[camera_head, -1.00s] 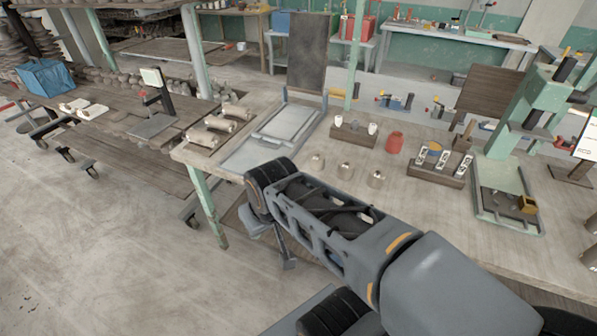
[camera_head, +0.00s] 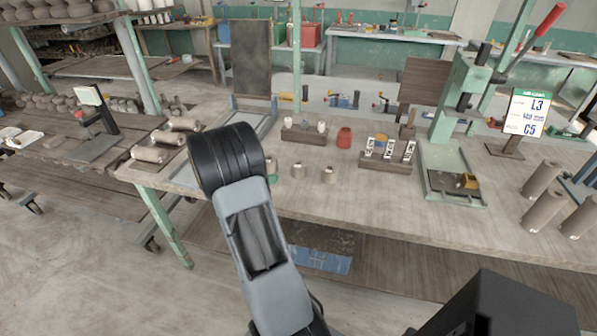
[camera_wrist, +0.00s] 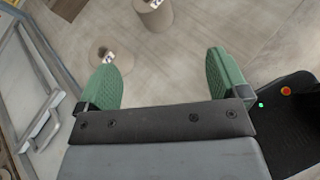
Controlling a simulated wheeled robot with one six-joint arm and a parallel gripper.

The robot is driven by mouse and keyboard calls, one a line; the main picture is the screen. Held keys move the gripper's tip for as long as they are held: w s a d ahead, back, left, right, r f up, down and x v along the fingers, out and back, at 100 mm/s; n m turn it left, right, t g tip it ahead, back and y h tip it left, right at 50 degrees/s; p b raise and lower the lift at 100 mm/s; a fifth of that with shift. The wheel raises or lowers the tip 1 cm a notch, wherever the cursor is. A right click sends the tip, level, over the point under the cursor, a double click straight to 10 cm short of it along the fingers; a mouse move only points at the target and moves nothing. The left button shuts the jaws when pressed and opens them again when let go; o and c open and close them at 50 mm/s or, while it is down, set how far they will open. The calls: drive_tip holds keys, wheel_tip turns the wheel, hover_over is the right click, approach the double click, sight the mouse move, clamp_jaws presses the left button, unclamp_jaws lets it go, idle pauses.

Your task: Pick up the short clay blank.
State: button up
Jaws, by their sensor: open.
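Three short clay-coloured pieces stand in a row on the table in the head view: a left one (camera_head: 270,166), a middle one (camera_head: 299,169) and a right one (camera_head: 328,174). I cannot tell for sure which is the short clay blank. In the wrist view, my gripper (camera_wrist: 168,78) has two green fingers spread wide, with nothing between them. In the head view my arm hides most of the gripper.
A grey metal tray (camera_wrist: 32,85) lies left of the fingers. Clay rolls (camera_head: 151,154) lie at the table's left end. Behind the pieces are a wooden block (camera_head: 303,137), a red jar (camera_head: 344,138) and a rack (camera_head: 385,163). A green press (camera_head: 450,150) and tall clay cylinders (camera_head: 541,178) stand right.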

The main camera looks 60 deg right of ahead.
drive_tip(key=n+h, duration=0.1)
drive_tip(key=n, duration=0.1)
approach(300, 165)
drive_tip(key=d+f, duration=0.1)
drive_tip(key=d, duration=0.1)
drive_tip(key=d+f, duration=0.2)
drive_tip(key=shift+d+p, duration=0.15)
drive_tip(key=shift+p, duration=0.15)
drive_tip(key=shift+p+x, duration=0.6)
drive_tip(key=shift+x, duration=2.75)
drive_tip(key=c, duration=1.1)
drive_tip(key=shift+c, duration=0.2)
drive_tip(key=shift+r, duration=0.1)
